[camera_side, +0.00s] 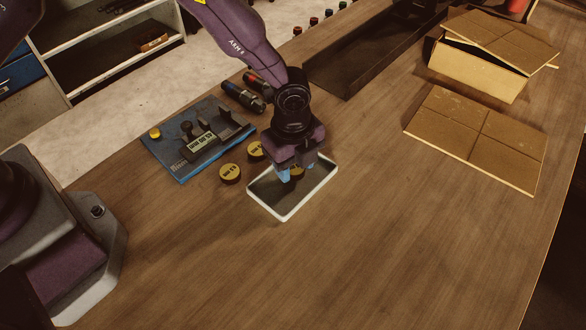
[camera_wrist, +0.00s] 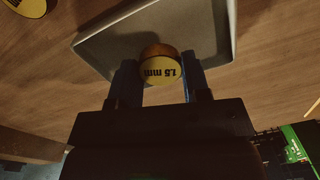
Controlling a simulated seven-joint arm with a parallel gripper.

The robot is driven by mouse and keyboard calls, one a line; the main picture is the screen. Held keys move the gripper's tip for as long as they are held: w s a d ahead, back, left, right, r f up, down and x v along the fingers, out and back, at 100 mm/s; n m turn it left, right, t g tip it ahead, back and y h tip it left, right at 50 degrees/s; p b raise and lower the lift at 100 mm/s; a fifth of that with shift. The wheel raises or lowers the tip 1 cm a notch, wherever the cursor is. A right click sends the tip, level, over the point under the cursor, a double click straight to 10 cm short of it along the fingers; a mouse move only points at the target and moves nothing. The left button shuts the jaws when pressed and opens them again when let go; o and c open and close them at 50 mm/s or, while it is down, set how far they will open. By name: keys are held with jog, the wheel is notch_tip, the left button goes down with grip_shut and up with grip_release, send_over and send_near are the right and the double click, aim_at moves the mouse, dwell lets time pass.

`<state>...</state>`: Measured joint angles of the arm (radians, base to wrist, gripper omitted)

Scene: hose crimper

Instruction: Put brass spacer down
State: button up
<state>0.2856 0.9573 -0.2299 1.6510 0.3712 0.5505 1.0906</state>
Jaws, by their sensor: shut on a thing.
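The brass spacer (camera_wrist: 160,66) is a short round disc with a yellow face marked "1.5 mm" in the wrist view. My gripper (camera_wrist: 157,82) is shut on it, one blue finger on each side. In the side view my gripper (camera_side: 291,174) points down over a shallow white-rimmed tray (camera_side: 285,216) with a dark inside. A sliver of the spacer (camera_side: 298,171) shows between the fingers there. The tray also shows behind the spacer in the wrist view (camera_wrist: 205,30). I cannot tell whether the spacer touches the tray's floor.
Two more yellow-topped spacers (camera_side: 230,173) lie left of the tray. A blue fixture board (camera_side: 185,160) with a gauge sits further left, with dark cylinders (camera_side: 243,97) behind it. Cardboard boxes (camera_side: 480,70) and a flat cardboard sheet (camera_side: 478,140) are at the right. The table's front is clear.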

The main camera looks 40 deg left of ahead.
jog(key=shift+f, duration=1.2)
jog(key=shift+s+f, duration=0.1)
jog(key=o, duration=1)
